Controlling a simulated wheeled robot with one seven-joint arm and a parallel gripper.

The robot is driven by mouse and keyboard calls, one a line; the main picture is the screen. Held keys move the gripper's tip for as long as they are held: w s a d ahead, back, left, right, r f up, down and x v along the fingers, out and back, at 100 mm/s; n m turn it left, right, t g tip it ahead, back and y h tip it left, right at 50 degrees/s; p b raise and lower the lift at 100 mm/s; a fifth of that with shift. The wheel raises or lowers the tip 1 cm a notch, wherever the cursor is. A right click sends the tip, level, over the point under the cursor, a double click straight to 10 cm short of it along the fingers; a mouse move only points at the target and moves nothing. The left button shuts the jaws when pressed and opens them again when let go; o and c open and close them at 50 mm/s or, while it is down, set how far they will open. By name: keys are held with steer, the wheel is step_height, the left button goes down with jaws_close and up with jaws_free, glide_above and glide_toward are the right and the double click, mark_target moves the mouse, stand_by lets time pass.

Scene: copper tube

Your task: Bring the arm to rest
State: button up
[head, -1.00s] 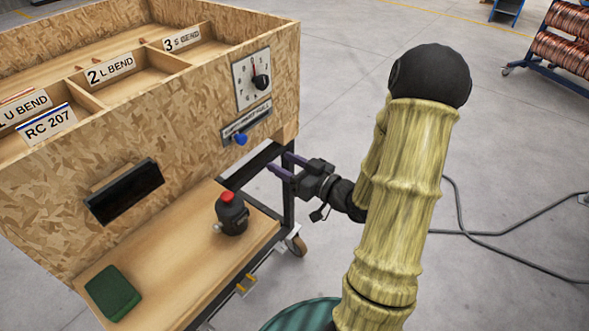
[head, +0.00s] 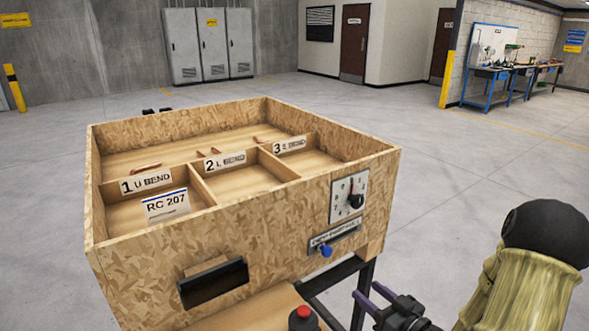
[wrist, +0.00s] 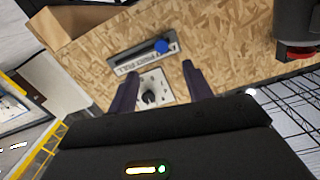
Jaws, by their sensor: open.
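My gripper (head: 372,298) is at the lower right of the head view, in front of the right end of a wooden box cart. Its two dark purple fingers are apart with nothing between them. In the wrist view my gripper (wrist: 160,85) faces the cart's front panel, with the dial plate (wrist: 153,90) and the blue knob (wrist: 161,46) seen beyond the fingers. I see no contact with the panel. My arm (head: 520,285) is bent, with its dark elbow at the right edge of the head view.
Open floor lies right of the cart. Cabinets (head: 208,45) and workbenches (head: 497,85) are far off.

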steer(key=s+a+r+m+g+h+p, duration=0.1)
steer(key=s+a+r+g+h+p, duration=0.2)
steer(key=s+g+h, duration=0.1)
steer(key=s+a+r+m+g+h+p, duration=0.2)
steer(key=s+a+r+g+h+p, duration=0.1)
steer(key=s+g, duration=0.4)
steer(key=shift+s+a+r+m+g+h, duration=0.2)
steer(key=shift+s+a+m+g+h, duration=0.1)
steer(key=shift+a+g+h, duration=0.45)
steer(key=shift+w, duration=0.1)
stand_by(2.8)
